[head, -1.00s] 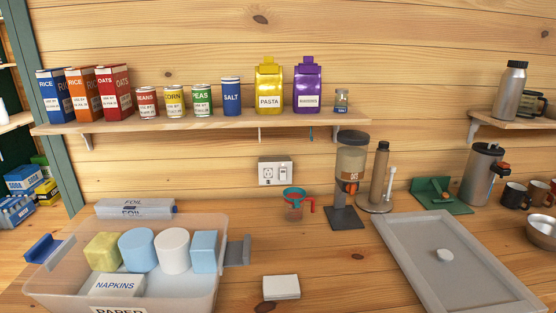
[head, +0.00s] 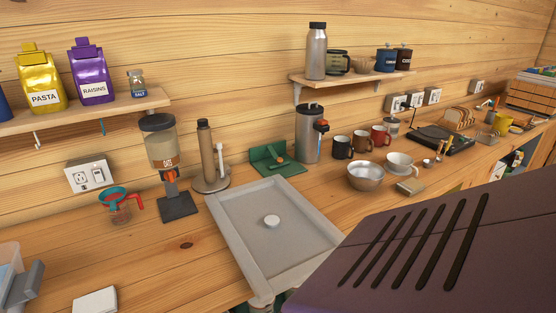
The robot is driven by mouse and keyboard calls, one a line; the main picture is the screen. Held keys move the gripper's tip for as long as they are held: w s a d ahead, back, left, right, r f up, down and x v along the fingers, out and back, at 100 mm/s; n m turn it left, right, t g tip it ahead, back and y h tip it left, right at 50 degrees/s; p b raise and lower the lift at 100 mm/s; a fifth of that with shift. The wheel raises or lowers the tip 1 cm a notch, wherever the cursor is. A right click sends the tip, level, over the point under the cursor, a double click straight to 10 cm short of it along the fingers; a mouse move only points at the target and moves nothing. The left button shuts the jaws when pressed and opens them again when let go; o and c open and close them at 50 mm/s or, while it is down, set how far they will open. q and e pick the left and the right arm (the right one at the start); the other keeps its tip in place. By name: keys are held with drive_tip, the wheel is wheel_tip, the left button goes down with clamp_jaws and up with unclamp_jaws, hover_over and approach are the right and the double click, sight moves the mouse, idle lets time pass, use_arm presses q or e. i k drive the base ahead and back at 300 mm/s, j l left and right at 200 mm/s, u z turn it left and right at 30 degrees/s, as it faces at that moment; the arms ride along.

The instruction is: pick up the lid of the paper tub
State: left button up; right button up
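The lid (head: 295,238) is a pale grey rectangular panel with a raised rim and a small round white knob in its middle. It lies flat on the wooden counter in the centre of the head view. A large dark purple slotted part of mine fills the lower right and comes close to the lid's right corner.
Behind the lid stand a cereal dispenser (head: 161,155), a brown bottle (head: 208,155) and a green dustpan (head: 277,160). A steel bowl (head: 366,177) and mugs stand to its right. A white block (head: 95,300) lies front left. Counter left of the lid is mostly clear.

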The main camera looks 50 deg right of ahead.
sight(277, 239)
drive_tip(key=k+l+u, duration=0.15)
drive_tip(key=l, duration=0.25)
drive_tip(key=k+l+u, duration=0.1)
drive_tip(key=l, duration=0.35)
drive_tip(key=k+l+u, duration=0.25)
drive_tip(key=k+l, duration=0.2)
drive_tip(key=l, duration=0.3)
drive_tip(key=k+l+u, duration=0.15)
drive_tip(key=l, duration=0.2)
drive_tip(key=k, duration=0.05)
